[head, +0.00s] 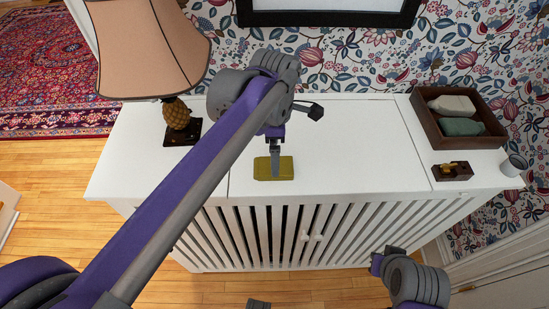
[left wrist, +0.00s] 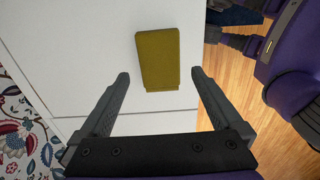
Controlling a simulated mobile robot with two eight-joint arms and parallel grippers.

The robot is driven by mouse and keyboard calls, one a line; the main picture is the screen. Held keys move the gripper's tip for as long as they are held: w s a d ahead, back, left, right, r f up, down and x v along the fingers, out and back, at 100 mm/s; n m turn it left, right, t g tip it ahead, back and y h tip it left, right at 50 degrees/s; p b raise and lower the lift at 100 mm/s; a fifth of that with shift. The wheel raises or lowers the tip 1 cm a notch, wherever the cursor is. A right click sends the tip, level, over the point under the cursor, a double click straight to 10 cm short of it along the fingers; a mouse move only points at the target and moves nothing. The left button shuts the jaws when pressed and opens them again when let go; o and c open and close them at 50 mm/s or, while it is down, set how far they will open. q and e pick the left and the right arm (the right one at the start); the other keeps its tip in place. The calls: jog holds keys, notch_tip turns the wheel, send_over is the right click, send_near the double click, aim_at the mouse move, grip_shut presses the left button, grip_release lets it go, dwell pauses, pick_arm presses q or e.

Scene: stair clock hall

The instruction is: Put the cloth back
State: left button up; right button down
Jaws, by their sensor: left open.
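A folded olive-yellow cloth (head: 273,168) lies on the white cabinet top near its front edge. My left gripper (head: 275,158) is over it, pointing down and partly covering it in the head view. In the left wrist view the cloth (left wrist: 158,57) lies just beyond the open, empty fingers (left wrist: 160,85), roughly centred between them. A dark wooden tray (head: 437,128) at the cabinet's right back holds a cream folded item (head: 452,105) and a dark green one (head: 462,127). My right gripper (head: 378,263) is low at the right, in front of the cabinet; its fingers are not clear.
A lamp with a peach shade (head: 150,45) and pineapple base (head: 177,118) stands at the cabinet's left. A small dark wooden block (head: 452,171) and a grey cup (head: 513,165) sit at the right end. The middle of the white top (head: 350,145) is clear.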

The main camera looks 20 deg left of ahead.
pick_arm(q)
notch_tip(320, 180, up, 8)
pick_arm(e)
jog(key=shift+w+r, duration=0.1)
jog(key=shift+r, duration=0.3)
pick_arm(q)
jog(key=shift+f, duration=0.15)
